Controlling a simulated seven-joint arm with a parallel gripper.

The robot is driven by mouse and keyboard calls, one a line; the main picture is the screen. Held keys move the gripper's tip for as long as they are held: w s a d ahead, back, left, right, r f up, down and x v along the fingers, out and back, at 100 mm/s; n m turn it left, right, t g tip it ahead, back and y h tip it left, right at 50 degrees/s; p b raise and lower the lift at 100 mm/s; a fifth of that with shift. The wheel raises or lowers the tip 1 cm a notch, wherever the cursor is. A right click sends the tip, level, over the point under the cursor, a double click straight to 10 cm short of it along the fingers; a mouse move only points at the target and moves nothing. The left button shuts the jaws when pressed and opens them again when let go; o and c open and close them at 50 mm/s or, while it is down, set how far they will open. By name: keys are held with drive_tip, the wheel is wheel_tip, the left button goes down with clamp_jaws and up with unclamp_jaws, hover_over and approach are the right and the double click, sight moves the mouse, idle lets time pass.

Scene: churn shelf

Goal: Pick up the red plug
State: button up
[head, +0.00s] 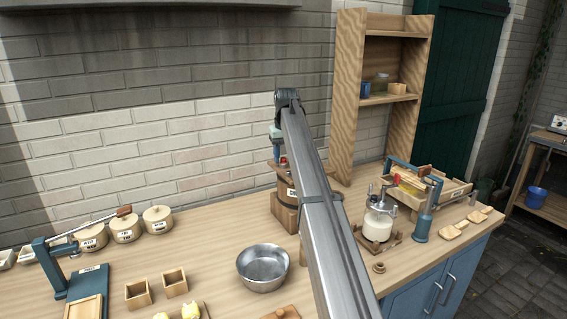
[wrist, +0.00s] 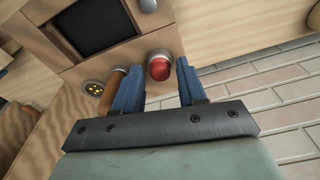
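The red plug (wrist: 159,69), a round red cap in a grey collar, sits on the face of a wooden box in the wrist view. It also shows as a small red spot in the head view (head: 284,161), beside my arm. My gripper (wrist: 160,80) is open, its two blue fingers on either side of the plug in the picture. A narrow gap shows beside the right finger. I cannot tell whether the left finger touches the plug, or how far the fingertips are from the box face. In the head view my arm hides much of this place.
A brown cylinder (wrist: 111,88) stands close beside the left finger, near a round socket with yellow dots (wrist: 94,88). A dark screen (wrist: 96,25) is set in the box. A metal bowl (head: 263,268) and a glass jar (head: 379,222) stand on the bench.

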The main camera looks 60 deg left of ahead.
clamp_jaws()
idle(0.3)
